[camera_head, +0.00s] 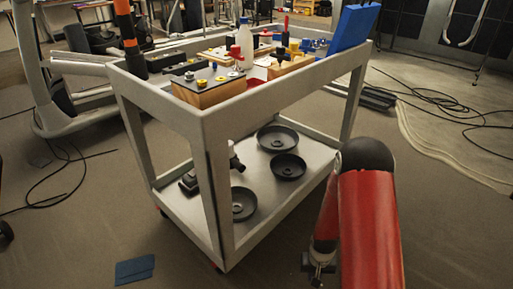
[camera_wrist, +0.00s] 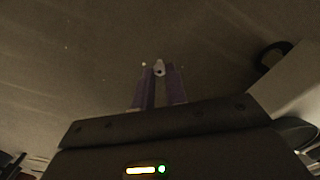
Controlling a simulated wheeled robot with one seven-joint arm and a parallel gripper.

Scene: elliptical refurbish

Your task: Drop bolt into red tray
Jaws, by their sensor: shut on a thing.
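My gripper (camera_wrist: 159,72) points away from the wrist in the wrist view, its two dark purple fingers close together. It is shut on a small pale metallic piece, the bolt (camera_wrist: 158,68), which shows at the fingertips. In the head view my gripper (camera_head: 318,270) hangs low at the bottom, right of the grey cart and below its top; the bolt cannot be made out there. A red flat patch (camera_head: 255,83) on the cart's top, behind the near rim, may be the red tray; it is mostly hidden.
The grey cart (camera_head: 215,125) has a raised rim and corner posts. Its top holds a wooden block (camera_head: 208,92), a white bottle (camera_head: 246,45) and a blue panel (camera_head: 354,27). Dark round dishes (camera_head: 278,138) lie on the lower shelf. Floor right of the cart is open, with cables (camera_head: 450,110) farther off.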

